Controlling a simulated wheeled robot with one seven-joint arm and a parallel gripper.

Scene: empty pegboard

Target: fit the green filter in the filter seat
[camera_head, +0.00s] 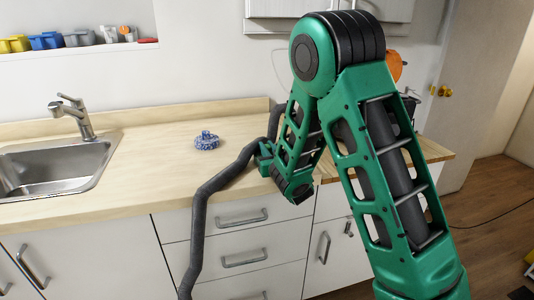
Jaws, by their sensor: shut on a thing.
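My green arm (395,170) rises from the lower right, bends at a black-banded elbow and reaches down to the counter's front edge. The far end of my arm (293,185) is partly hidden behind its own links, and no gripper fingers can be made out. A small green part (265,158) sticks out to the left there; I cannot tell what it is. I cannot make out a separate green filter or the filter seat in this view.
A wooden counter (150,165) with a sink (45,165) and tap (78,115) runs along the wall. A blue-and-white item (207,141) lies on it. A grey hose (200,220) hangs over the front edge past drawers (240,238). The middle counter is mostly clear.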

